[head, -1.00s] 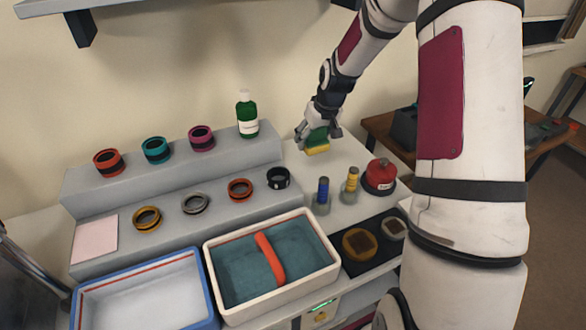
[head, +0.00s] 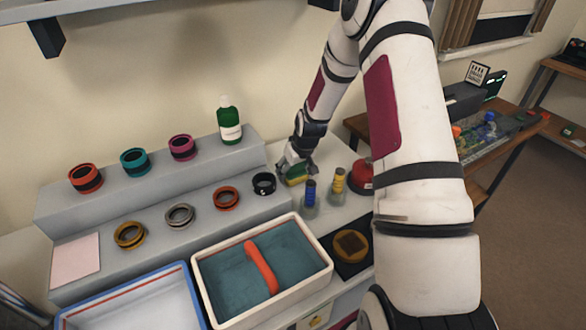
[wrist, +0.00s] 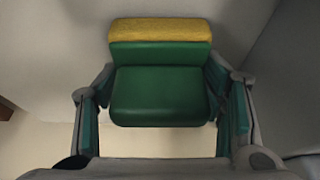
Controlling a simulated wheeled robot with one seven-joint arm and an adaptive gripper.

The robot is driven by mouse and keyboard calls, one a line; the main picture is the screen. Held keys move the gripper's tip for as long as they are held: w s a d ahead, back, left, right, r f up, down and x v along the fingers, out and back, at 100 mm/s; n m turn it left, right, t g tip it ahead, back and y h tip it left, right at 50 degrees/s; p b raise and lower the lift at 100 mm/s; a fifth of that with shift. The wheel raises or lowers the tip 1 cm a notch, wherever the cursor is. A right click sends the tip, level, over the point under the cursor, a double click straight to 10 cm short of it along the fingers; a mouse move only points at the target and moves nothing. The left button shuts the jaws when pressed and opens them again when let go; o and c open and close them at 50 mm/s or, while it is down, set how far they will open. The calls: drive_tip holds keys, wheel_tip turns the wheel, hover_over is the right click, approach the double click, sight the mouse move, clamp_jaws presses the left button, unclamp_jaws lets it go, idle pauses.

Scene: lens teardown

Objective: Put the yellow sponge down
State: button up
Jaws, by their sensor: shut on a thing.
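The yellow sponge (wrist: 160,30) has a green body and a yellow layer. In the wrist view it lies between the two fingers of my gripper (wrist: 160,100), with the yellow layer on the far side. My gripper (head: 297,168) is shut on it. In the head view the sponge (head: 297,180) is low over the white worktop, right of the stepped grey shelf and behind the small bottles. I cannot tell whether it touches the worktop.
The grey stepped shelf (head: 215,165) holds several rings and a green bottle (head: 229,120).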

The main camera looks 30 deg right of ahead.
drive_tip(key=shift+f, duration=0.1)
drive_tip(key=o, duration=1.2)
drive_tip(key=shift+o, duration=0.2)
drive_tip(key=a+v, duration=0.3)
drive_tip(key=v, duration=0.9)
drive_tip(key=s+a+v, duration=0.1)
drive_tip(key=a+v, duration=0.1)
drive_tip(key=v, duration=1)
drive_tip(key=s+a+r, duration=0.3)
drive_tip(key=s+r, duration=0.1)
drive_tip(key=s, duration=0.4)
drive_tip(key=s+a+r, duration=0.4)
drive_tip(key=s, duration=0.5)
drive_tip(key=s+a+r, duration=0.4)
drive_tip(key=s, duration=0.4)
drive_tip(key=shift+s+a+p, duration=0.2)
drive_tip(key=shift+s+p, duration=0.05)
drive_tip(key=shift+p, duration=0.1)
